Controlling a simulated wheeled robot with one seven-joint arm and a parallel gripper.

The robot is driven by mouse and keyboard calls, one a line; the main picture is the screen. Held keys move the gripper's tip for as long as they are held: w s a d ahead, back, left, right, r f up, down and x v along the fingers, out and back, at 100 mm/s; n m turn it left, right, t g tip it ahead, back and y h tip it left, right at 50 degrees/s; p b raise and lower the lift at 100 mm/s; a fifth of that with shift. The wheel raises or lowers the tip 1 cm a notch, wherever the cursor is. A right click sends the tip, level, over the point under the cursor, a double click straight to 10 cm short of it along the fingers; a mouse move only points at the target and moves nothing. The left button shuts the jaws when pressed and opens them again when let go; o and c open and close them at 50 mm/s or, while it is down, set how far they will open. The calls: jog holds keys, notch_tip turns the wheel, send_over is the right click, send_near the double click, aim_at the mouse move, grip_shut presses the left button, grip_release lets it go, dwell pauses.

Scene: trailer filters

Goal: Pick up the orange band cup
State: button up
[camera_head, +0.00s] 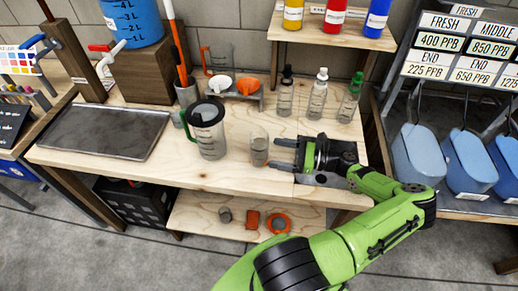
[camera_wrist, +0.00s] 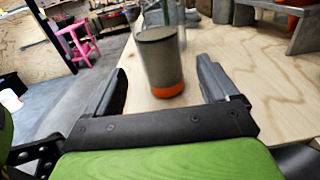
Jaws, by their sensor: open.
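The orange band cup (camera_wrist: 160,65) is a grey translucent cup with an orange band at its base. It stands upright on the wooden table (camera_head: 230,170). In the head view the cup (camera_head: 259,150) is near the table's front edge, just left of my gripper (camera_head: 284,155). In the wrist view my gripper (camera_wrist: 165,90) is open, with one finger on each side of the cup and a visible gap to both. The cup stands between or just beyond the fingertips; I cannot tell exactly how deep.
A clear pitcher with a green handle (camera_head: 207,135) stands just left of the cup. Three bottles (camera_head: 317,100) stand behind my gripper. A small rack with funnels (camera_head: 232,92) is at the back. A dark tray (camera_head: 105,132) lies at the left.

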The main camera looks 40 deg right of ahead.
aim_at(254, 150)
jog(key=x, duration=0.5)
jog(key=b+x, duration=0.1)
jog(key=x, duration=0.2)
jog(key=shift+w+a+f, duration=0.2)
jog(key=shift+f, duration=0.05)
jog(key=shift+r, duration=0.1)
jog(key=c, duration=1.2)
jog(key=shift+o, duration=0.2)
